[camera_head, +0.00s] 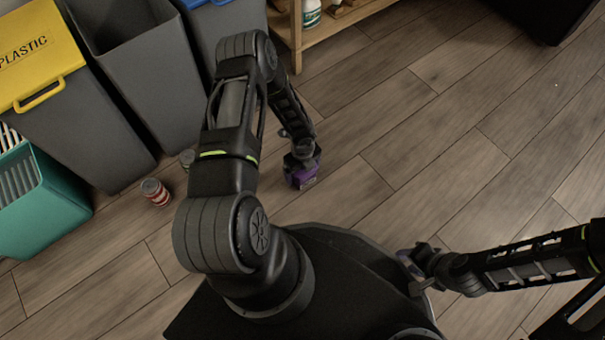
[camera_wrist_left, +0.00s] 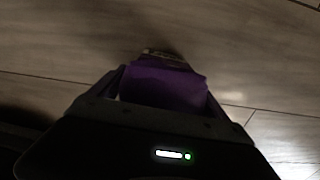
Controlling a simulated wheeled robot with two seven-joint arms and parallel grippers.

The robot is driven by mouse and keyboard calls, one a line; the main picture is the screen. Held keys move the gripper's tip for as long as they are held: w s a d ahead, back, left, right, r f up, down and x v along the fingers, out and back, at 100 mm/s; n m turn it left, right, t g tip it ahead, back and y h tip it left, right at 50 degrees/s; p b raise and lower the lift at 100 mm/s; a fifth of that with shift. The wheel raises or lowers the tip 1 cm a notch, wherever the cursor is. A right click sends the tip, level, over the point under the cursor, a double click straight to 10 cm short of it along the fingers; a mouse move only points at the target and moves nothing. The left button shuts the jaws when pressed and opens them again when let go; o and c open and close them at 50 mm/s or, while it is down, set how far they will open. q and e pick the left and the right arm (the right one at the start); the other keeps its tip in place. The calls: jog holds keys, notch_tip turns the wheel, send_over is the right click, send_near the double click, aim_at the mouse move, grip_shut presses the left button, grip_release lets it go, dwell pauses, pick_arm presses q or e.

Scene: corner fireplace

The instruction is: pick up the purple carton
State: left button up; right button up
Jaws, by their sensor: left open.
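The purple carton (camera_head: 304,178) is on or just above the wooden floor, below the end of my left arm in the head view. My left gripper (camera_head: 302,161) is right over it and hides part of it. In the left wrist view, the carton (camera_wrist_left: 165,85) fills the space between the open jaws of the left gripper (camera_wrist_left: 160,88). Whether the fingers touch its sides is too dark to tell. My right gripper (camera_head: 411,268) is low at the right, apart from the carton, and its jaws are too small and dark to read.
A red and white can (camera_head: 155,192) stands on the floor at the left, with another small can (camera_head: 187,158) near it. Grey bins (camera_head: 150,75), one with a yellow lid (camera_head: 38,55), and a teal basket (camera_head: 45,205) line the left. A wooden shelf (camera_head: 320,38) is behind.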

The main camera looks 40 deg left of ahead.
pick_arm(q)
jog(key=shift+f, duration=0.15)
dwell(0.5)
jog(key=c, duration=1.4)
jog(key=shift+c, duration=0.2)
notch_tip(320, 180, up, 10)
jog(key=p, duration=0.4)
jog(key=shift+p, duration=0.35)
jog(key=shift+w, duration=0.1)
